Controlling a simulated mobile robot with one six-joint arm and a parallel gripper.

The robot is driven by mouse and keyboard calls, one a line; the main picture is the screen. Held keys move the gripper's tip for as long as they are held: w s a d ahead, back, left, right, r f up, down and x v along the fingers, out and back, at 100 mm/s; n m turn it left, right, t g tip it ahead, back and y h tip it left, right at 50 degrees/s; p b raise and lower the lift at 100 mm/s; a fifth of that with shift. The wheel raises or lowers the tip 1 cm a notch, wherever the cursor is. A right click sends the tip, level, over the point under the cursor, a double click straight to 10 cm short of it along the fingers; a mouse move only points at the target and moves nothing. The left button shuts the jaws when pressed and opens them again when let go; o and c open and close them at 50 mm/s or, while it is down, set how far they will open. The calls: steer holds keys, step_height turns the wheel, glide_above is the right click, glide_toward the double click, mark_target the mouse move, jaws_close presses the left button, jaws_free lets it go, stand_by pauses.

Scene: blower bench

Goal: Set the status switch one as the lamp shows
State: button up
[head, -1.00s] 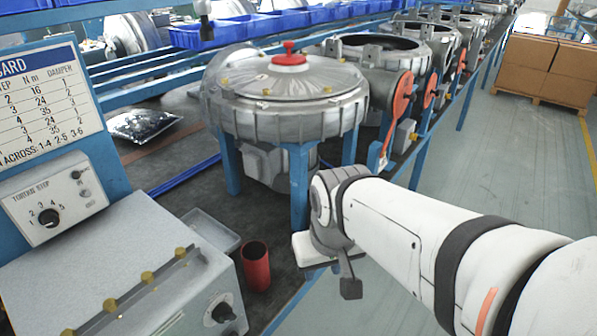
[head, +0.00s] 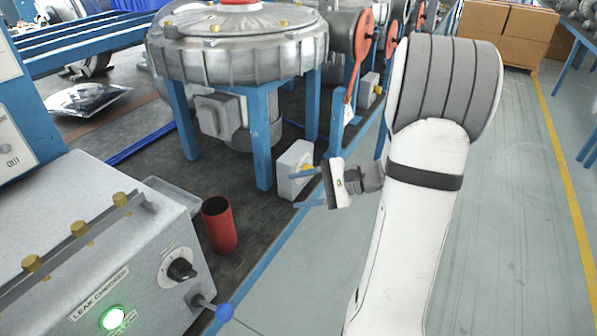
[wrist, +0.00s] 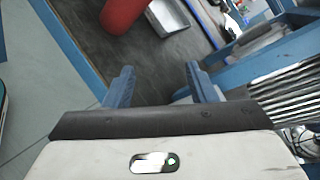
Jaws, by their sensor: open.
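The leak checker box (head: 130,250) is at lower left in the head view. Its green lamp (head: 113,317) is lit. A black knob (head: 181,270) and a lever with a blue ball (head: 224,312) are on its side. A panel marked OUT (head: 20,145) is cut off at the left edge. I cannot tell which control is status switch one. My gripper (head: 300,189) is open and empty, in front of a small white box (head: 287,168) with a yellow part beside the blower stand. In the wrist view my gripper (wrist: 160,68) has its fingers apart with nothing between them.
A blower (head: 237,50) stands on blue legs behind. A red cup (head: 219,225) stands by the leak checker, and also shows in the wrist view (wrist: 122,13). The floor (head: 510,230) at right is clear.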

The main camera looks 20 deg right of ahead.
steer(key=w+d+f+m+t+h+b, duration=0.1)
steer(key=w+d+f+m+t, duration=0.1)
steer(key=d+m+t, duration=0.3)
steer(key=w+d+f+t+h+b, duration=0.1)
steer(key=d+f+t, duration=0.15)
steer(key=d, duration=0.45)
steer(key=x, duration=0.7)
steer(key=shift+w+f+m, duration=0.2)
steer(key=shift+w+m, duration=0.1)
steer(key=shift+w, duration=0.2)
